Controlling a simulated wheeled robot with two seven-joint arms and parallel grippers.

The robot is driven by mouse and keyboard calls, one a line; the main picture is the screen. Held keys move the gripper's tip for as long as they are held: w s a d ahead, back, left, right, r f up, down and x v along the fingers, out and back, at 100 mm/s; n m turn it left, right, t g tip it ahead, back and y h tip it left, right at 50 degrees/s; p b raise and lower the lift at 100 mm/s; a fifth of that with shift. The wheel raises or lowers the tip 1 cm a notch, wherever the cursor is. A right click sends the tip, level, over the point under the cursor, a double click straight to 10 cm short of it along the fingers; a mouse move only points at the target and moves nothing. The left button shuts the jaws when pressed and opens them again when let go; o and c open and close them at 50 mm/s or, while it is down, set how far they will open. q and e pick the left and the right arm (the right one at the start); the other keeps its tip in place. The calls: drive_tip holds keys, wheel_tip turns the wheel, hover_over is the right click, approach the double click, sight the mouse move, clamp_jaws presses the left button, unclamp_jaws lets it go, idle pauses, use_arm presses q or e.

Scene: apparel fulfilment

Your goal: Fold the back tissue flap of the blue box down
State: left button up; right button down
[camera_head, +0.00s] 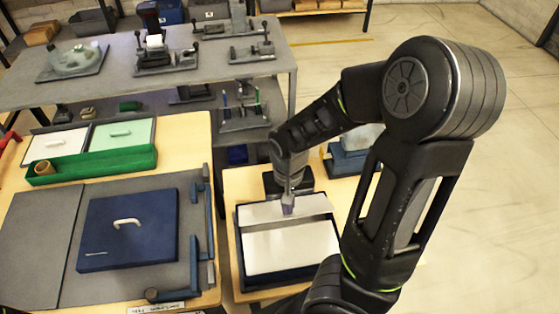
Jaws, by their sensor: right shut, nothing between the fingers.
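The blue box (239,282) stands open on the right wooden table, its dark blue rim showing around white tissue. A back tissue flap (313,206) lies along the far side of the box as a pale strip. A larger white tissue sheet (290,248) covers the front part, with a dark gap between the two. My right gripper (288,208) is shut and points down at the back flap, near its middle. I cannot tell whether its tips touch the tissue. My right arm hides the box's front right corner. My left gripper is not in view.
A dark blue lid (128,228) with a white handle lies on a grey mat (30,240) on the left table. A green tray (100,163) sits behind it. Another blue item (345,160) stands behind the box. A grey workbench (110,75) holds fixtures at the back.

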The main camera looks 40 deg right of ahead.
idle(0.4)
drive_tip(key=shift+f+b, duration=0.35)
drive_tip(key=shift+f, duration=0.05)
drive_tip(key=shift+f+b, duration=2.4)
drive_tip(key=shift+f, duration=0.55)
wheel_tip(320, 180, up, 7)
drive_tip(key=p, duration=0.6)
drive_tip(key=shift+p, duration=0.35)
drive_tip(key=shift+w+r+b, duration=0.1)
drive_tip(key=shift+r+b, duration=0.05)
drive_tip(key=shift+b, duration=0.45)
drive_tip(key=shift+r, duration=0.55)
